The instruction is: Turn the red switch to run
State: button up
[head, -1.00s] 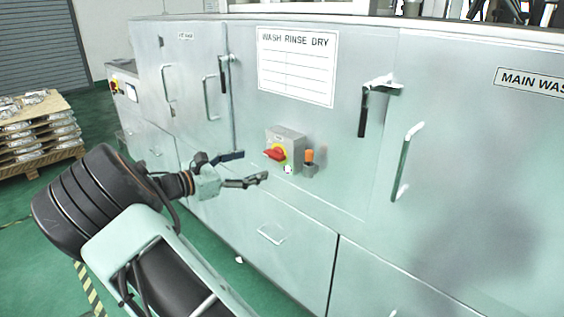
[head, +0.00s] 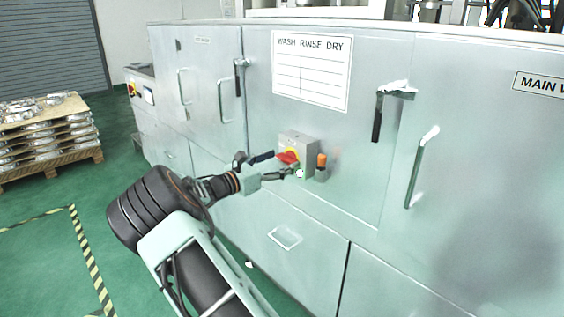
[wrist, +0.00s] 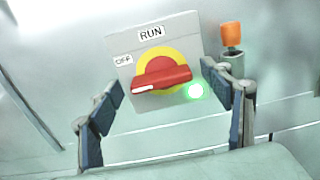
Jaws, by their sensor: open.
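The red switch (wrist: 161,80) is a bar handle on a yellow disc (wrist: 163,60), on a grey box (wrist: 190,32) on the machine's front. In the wrist view the handle lies nearly level, its white-marked end at the left, below the OFF label (wrist: 123,61). The RUN label (wrist: 151,33) is above the disc. In the head view the red switch (head: 288,157) is partly hidden at my fingers. My gripper (head: 282,165) is open in front of it. In the wrist view the fingers (wrist: 163,82) stand on either side of the box, with no visible contact on the handle.
A green light (wrist: 196,91) glows at the box's lower right. An orange-topped holder (wrist: 231,50) is close beside my right finger. Door handles (head: 378,115) stick out from the machine front. A pallet of castings (head: 45,135) stands at the far left.

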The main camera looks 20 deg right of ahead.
jog(key=shift+w+d, duration=0.15)
jog(key=shift+d, duration=0.15)
jog(key=c, duration=1.1)
